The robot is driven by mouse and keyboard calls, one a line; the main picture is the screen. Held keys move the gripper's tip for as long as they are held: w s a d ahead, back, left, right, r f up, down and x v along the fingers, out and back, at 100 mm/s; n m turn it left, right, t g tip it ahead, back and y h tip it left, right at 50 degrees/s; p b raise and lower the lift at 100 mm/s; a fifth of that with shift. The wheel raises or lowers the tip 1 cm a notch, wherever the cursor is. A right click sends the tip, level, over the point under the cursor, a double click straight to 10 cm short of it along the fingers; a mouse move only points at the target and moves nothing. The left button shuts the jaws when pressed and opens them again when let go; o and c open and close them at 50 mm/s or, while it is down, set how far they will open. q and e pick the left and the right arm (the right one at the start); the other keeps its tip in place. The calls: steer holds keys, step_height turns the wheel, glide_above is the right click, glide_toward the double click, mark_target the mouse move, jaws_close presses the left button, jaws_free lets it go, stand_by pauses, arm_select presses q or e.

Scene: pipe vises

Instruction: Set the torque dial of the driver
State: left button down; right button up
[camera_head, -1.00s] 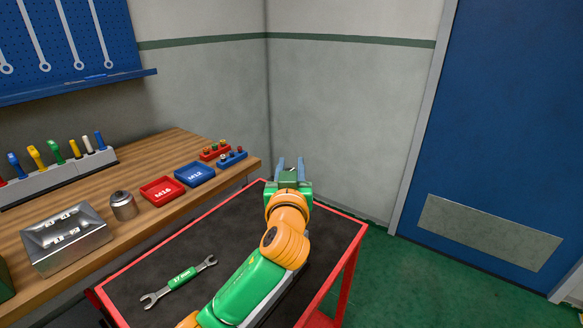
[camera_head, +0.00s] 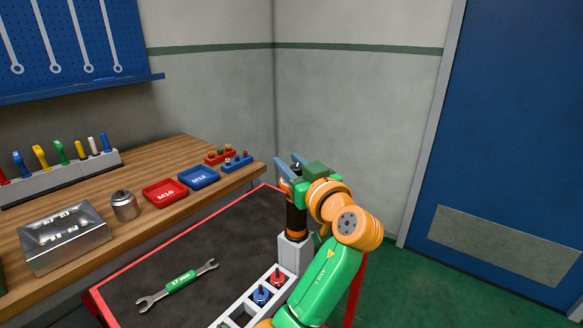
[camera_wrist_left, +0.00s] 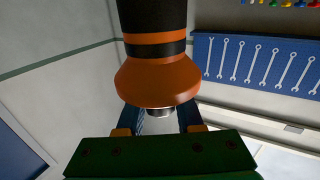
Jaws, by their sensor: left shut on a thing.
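The driver (camera_head: 296,215) has a black body with orange bands and stands upright in a grey holder (camera_head: 289,255) on the cart. My left gripper (camera_head: 291,165) is at the driver's upper end, with its blue fingers on either side and shut on it. In the left wrist view the driver (camera_wrist_left: 156,80) shows a black body, orange bands, a flared orange collar and a small silver end. The gripper's fingers (camera_wrist_left: 157,120) flank that silver end. The torque dial's marks cannot be read. My right gripper is not in view.
The holder also carries a red knob (camera_head: 277,278) and a blue knob (camera_head: 261,295). A green-handled wrench (camera_head: 180,282) lies on the dark cart top. Red (camera_head: 165,193) and blue (camera_head: 199,177) trays and a metal can (camera_head: 125,205) stand on the wooden bench.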

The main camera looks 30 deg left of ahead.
mark_target(300, 174)
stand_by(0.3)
arm_select(q)
steer(key=c, duration=0.5)
jaws_free()
steer(key=shift+c, duration=0.2)
steer(key=b+v, duration=0.2)
steer(key=v, duration=0.5)
